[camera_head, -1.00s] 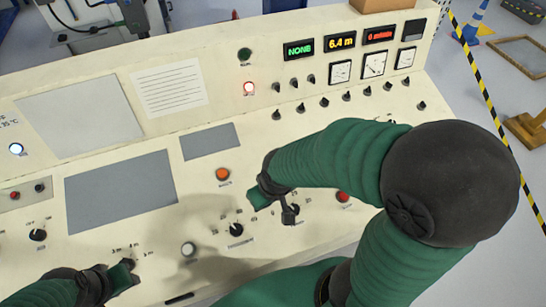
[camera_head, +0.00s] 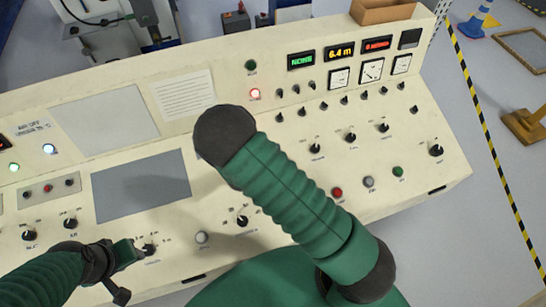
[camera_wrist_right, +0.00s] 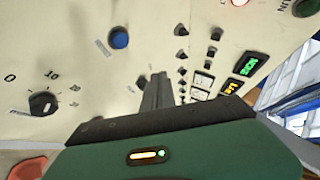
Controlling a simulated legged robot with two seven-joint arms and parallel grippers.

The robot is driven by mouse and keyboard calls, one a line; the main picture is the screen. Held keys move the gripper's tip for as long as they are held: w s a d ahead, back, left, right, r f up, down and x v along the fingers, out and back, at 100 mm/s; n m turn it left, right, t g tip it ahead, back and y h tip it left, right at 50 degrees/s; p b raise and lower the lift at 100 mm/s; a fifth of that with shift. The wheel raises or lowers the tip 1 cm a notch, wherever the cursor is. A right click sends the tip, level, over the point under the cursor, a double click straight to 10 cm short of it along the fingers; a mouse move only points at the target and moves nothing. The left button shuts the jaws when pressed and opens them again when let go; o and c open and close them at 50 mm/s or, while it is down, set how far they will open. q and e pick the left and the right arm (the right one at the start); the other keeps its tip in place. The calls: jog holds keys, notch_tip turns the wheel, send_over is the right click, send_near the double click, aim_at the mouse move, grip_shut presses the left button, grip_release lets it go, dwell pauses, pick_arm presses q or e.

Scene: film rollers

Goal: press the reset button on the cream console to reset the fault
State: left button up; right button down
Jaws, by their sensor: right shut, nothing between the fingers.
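The cream console (camera_head: 140,145) fills much of the head view. In the right wrist view, a blue button (camera_wrist_right: 118,38) with a small label sits on its cream panel. The label is too blurred to read. My right gripper (camera_wrist_right: 158,90) is shut and empty, pointing along the panel, beside and apart from the blue button. In the head view my right arm hides this gripper and the panel behind it. My left gripper (camera_head: 128,254) is beside a black knob (camera_head: 148,250) at the lower left; its jaw opening and any contact are unclear.
A red button (camera_head: 337,192), a grey button (camera_head: 369,182) and a green button (camera_head: 398,172) lie right of my right arm. A black dial (camera_head: 242,221) is close under the arm. A red lamp (camera_head: 255,93) is lit on the upright panel. A brown box (camera_head: 383,10) stands on top.

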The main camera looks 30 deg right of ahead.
jog(key=f+b, duration=0.2)
jog(key=f, duration=0.1)
jog(key=w+f+b, duration=0.1)
jog(key=f+b, duration=0.1)
jog(key=w+f+b, duration=0.1)
jog(key=f+b, duration=0.1)
jog(key=f, duration=0.1)
jog(key=shift+d+f+b, duration=0.2)
jog(key=shift+f+b, duration=0.1)
jog(key=shift+w+f, duration=0.15)
jog(key=shift+d, duration=0.15)
dwell(0.6)
dwell(0.8)
jog(key=shift+f+b, duration=0.25)
jog(key=shift+b, duration=0.15)
